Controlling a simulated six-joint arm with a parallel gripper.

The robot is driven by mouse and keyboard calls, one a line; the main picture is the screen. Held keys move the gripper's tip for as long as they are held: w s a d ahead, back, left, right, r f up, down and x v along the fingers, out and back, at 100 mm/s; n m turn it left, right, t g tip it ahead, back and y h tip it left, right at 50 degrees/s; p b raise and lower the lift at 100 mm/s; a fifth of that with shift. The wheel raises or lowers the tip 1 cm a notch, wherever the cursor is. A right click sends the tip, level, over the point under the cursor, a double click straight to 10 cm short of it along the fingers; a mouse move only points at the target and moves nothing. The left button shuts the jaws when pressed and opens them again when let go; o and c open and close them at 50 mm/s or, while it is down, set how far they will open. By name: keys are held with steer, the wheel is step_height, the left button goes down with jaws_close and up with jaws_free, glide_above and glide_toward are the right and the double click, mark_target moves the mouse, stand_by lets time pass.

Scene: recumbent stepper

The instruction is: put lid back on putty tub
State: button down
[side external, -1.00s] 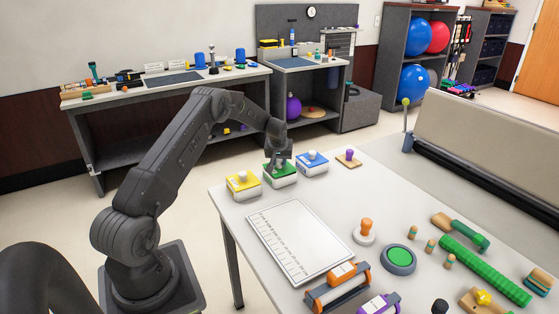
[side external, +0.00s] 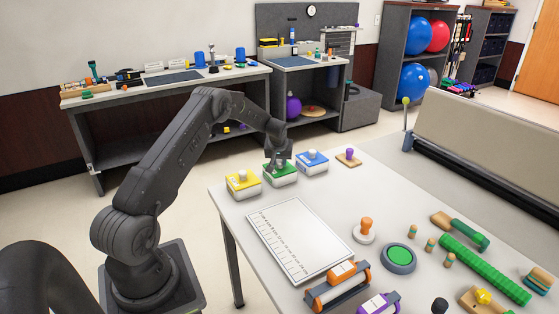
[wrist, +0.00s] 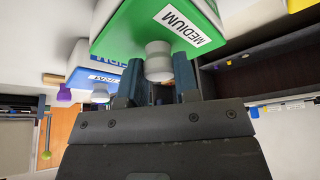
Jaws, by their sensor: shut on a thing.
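The putty tub with the green lid (side external: 288,168) stands at the table's far left edge, between two similar tubs. In the wrist view the green lid (wrist: 185,20) carries a "MEDIUM" label and a pale round knob (wrist: 158,55). My gripper (side external: 278,164) is over this tub, and its two fingers are shut on the knob, one on each side. The white tub body (side external: 281,181) shows directly under the lid. The lid looks level on it, but I cannot tell whether it is fully seated. The gripper hides part of the lid in the side view.
A yellow-lidded tub (side external: 242,181) stands close on the left and a blue-lidded tub (side external: 313,160) close on the right. A purple-knobbed wooden block (side external: 349,157) is farther right. A white ruled board (side external: 300,240) lies in front. Other therapy items fill the near right.

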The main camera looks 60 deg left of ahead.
steer(key=shift+c, duration=2.3)
jaws_free()
steer(key=shift+v, duration=3.5)
steer(key=shift+w, duration=0.1)
